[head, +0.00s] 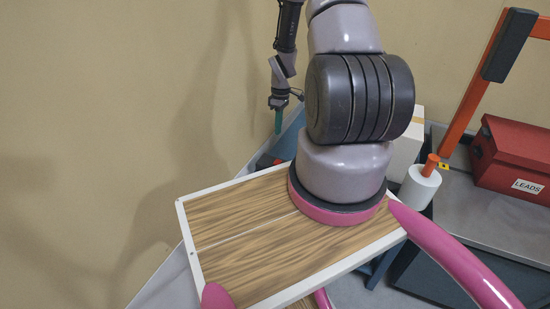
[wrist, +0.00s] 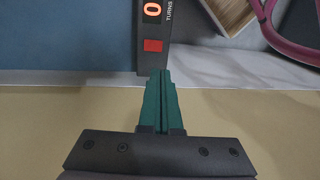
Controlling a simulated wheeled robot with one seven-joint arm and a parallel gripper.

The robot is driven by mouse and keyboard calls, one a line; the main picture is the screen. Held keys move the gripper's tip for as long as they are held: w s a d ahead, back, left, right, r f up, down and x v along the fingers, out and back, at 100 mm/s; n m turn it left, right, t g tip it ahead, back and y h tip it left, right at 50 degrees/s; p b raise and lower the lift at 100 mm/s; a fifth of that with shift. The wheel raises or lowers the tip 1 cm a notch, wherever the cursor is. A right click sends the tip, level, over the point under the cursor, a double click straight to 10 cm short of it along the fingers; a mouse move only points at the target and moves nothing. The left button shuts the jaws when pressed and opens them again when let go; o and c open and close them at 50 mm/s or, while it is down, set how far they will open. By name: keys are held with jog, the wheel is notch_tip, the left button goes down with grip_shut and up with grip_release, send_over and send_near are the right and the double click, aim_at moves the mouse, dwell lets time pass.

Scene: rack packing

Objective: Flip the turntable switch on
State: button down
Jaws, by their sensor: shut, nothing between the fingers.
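In the wrist view, a dark control box (wrist: 145,62) carries a lit display (wrist: 152,10) reading 0 beside the word TURNS. A red square switch or button (wrist: 153,45) sits below the display; its on or off position cannot be told. My gripper (wrist: 163,72) has its green fingers together and empty, with the tips at the near end of the box, just short of the red square. Contact cannot be told. In the head view my gripper (head: 278,131) points down at the far side, beside a blue surface (head: 290,140), which may be the turntable.
A wood-topped panel with a white rim (head: 189,246) and pink rails (head: 455,262) fill the foreground. A tan wall (head: 90,100) stands behind.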

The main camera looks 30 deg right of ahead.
aim_at(276, 164)
jog(key=f, duration=0.4)
jog(key=a+f, duration=0.1)
jog(key=f, duration=0.4)
jog(key=s+f, duration=0.1)
jog(key=f, duration=0.4)
jog(key=shift+a, duration=0.15)
jog(key=shift+r, duration=0.1)
jog(key=shift+s+a+f, duration=0.1)
jog(key=shift+s+f, duration=0.05)
jog(key=shift+f, duration=0.05)
jog(key=shift+w+d+r, duration=0.2)
jog(key=shift+w+d, duration=0.35)
jog(key=shift+d, duration=0.1)
